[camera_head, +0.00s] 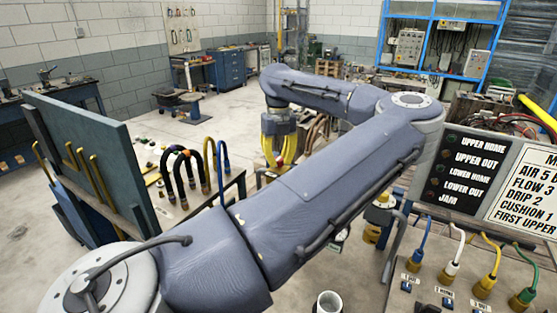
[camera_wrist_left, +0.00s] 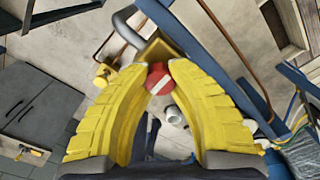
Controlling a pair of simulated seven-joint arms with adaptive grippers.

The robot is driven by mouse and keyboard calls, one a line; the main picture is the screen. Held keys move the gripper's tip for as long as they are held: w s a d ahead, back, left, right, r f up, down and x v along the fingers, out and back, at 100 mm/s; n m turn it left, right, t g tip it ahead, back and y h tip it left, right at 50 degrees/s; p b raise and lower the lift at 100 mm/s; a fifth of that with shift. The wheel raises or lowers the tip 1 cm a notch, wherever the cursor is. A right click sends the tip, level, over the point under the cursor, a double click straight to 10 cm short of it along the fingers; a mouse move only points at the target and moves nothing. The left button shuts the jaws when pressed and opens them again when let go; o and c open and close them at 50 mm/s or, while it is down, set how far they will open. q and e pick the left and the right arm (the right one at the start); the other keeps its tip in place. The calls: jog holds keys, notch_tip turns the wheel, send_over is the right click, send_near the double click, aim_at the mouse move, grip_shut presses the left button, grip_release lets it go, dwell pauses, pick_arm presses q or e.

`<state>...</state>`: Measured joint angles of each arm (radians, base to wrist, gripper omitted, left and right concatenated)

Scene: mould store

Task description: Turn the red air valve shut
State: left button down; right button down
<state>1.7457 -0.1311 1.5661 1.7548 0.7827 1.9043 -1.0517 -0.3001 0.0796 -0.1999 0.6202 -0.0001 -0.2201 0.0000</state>
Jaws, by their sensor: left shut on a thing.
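The red air valve (camera_wrist_left: 158,79) shows in the left wrist view as a red round piece with a pale bar across it. It sits between the fingertips of my left gripper (camera_wrist_left: 159,70), beside a brass-coloured block (camera_wrist_left: 155,50) with a grey curved bar. The yellow fingers are closed on the red piece. In the head view my left gripper (camera_head: 278,162) points down beyond my arm, near the middle. My right gripper is in neither view.
A green panel (camera_head: 85,150) with yellow hooks stands at left, beside several curved hoses (camera_head: 185,170). A labelled board (camera_head: 470,165) and coloured connectors (camera_head: 485,285) are at right. A white cup (camera_head: 328,303) is at the bottom. The floor behind is fairly clear.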

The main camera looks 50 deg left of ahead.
aim_at(278, 159)
pick_arm(q)
jog(key=shift+m, duration=0.4)
jog(key=c, duration=1)
grip_release()
jog(key=shift+c, duration=0.2)
jog(key=shift+r, duration=0.1)
notch_tip(278, 159, up, 12)
